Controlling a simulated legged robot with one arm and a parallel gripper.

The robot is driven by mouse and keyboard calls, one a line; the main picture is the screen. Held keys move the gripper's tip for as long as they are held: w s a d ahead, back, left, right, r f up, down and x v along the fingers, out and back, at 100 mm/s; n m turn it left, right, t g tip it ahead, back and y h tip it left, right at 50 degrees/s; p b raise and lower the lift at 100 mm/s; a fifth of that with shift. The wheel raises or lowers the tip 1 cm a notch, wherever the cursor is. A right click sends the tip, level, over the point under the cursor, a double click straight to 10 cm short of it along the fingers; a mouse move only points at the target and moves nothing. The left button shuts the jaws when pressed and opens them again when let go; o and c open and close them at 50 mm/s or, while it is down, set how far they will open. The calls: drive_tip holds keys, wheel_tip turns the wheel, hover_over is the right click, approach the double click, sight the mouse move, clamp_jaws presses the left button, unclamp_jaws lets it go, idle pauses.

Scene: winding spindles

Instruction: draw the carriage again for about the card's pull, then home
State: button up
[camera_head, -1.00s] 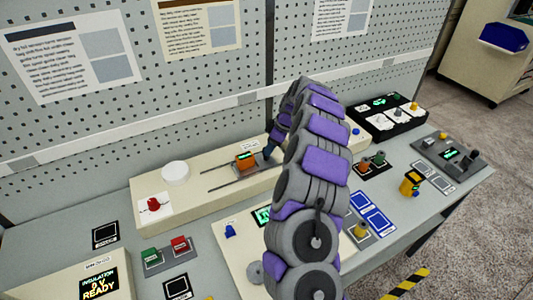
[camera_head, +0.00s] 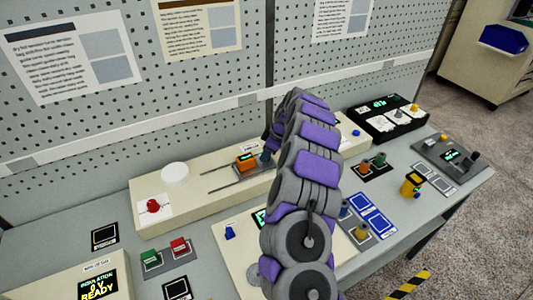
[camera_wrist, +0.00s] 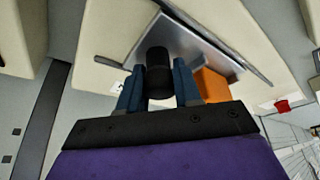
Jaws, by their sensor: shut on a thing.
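The carriage is a grey plate with an orange block (camera_head: 246,162) on it, which has a small lit display. It sits on two dark rails (camera_head: 216,188) on the cream unit at the back of the bench. In the wrist view the grey plate (camera_wrist: 180,42), the orange block (camera_wrist: 211,86) and an upright black handle (camera_wrist: 158,60) show close up. My gripper (camera_wrist: 158,88) has its blue fingers on either side of the black handle, shut on it. In the head view my gripper (camera_head: 266,159) is just right of the orange block, partly hidden by my arm.
A white round disc (camera_head: 175,174) and a red knob (camera_head: 153,206) are on the cream unit, left of the rails. Green and red buttons (camera_head: 165,250) stand in front. My arm hides the middle of the bench.

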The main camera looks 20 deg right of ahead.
sight(241, 160)
clamp_jaws()
drive_tip(key=shift+f, duration=0.1)
drive_tip(key=a, duration=1.1)
drive_tip(key=shift+s, duration=0.3)
drive_tip(key=o, duration=0.6)
unclamp_jaws()
